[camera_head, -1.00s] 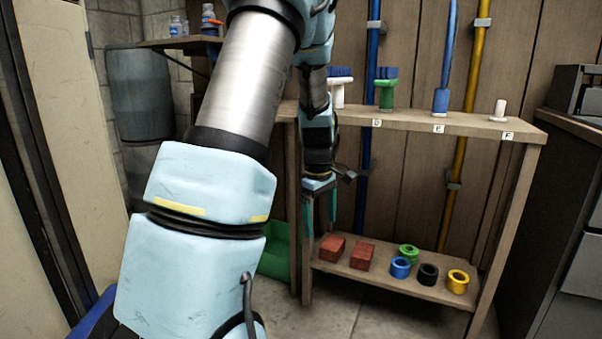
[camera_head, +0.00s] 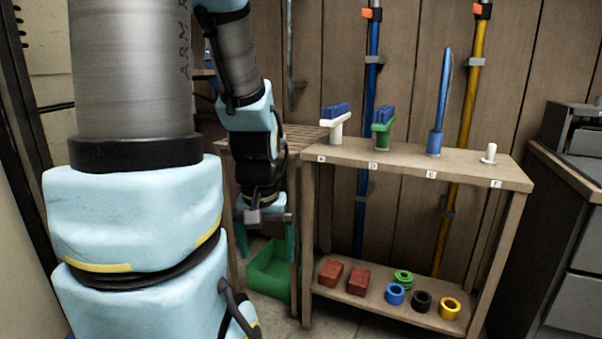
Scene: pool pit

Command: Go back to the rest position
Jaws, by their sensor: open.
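My gripper (camera_head: 267,243) hangs from my light-blue arm in the left middle of the head view. It points downward, with its two teal fingers spread apart and nothing between them. It is left of the wooden shelf unit (camera_head: 450,172) and in front of a slatted wooden surface. A green bin (camera_head: 270,275) stands below and behind the fingers, partly hidden by them.
The shelf top holds a white brush (camera_head: 337,128), a green brush (camera_head: 381,130), a blue-handled tool (camera_head: 435,140) and a white peg (camera_head: 490,154). Below lie two red bricks (camera_head: 331,272) and several coloured rings (camera_head: 422,301). A dark cabinet (camera_head: 560,240) stands at right.

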